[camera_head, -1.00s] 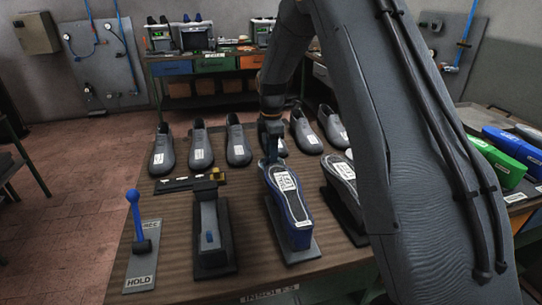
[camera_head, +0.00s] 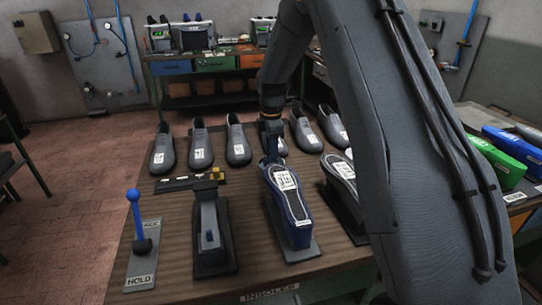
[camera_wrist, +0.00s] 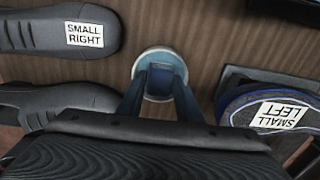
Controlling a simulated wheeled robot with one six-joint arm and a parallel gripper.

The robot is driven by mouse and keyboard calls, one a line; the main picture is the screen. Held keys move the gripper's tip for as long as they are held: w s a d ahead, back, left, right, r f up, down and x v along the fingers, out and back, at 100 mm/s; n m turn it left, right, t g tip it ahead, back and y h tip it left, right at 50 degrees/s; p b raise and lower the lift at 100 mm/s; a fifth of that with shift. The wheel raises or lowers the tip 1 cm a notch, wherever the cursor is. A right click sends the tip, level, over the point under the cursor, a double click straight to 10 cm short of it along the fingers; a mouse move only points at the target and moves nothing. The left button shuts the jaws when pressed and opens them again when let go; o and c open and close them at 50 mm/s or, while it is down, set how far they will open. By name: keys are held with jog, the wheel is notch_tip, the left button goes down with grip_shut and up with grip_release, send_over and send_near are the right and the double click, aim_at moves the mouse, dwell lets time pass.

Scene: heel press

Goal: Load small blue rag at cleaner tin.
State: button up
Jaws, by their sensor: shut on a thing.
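My gripper (camera_wrist: 161,78) points down over a round tin with a pale rim (camera_wrist: 141,61) in the wrist view. A small dark blue piece of cloth (camera_wrist: 166,83) is pinched between its fingertips, over the tin's mouth. Whether the cloth touches the tin's contents, I cannot tell.
A blue form with a SMALL LEFT insole (camera_wrist: 275,112) stands close right; it also shows in the head view (camera_head: 295,222). Dark shoes (camera_head: 237,145), one labelled SMALL RIGHT (camera_wrist: 50,35), stand behind. A blue-knobbed HOLD lever (camera_head: 134,215) and a dark stand (camera_head: 213,240) are at front left.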

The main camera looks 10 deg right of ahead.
jog(key=shift+r+p, duration=1.8)
jog(key=shift+r, duration=1.7)
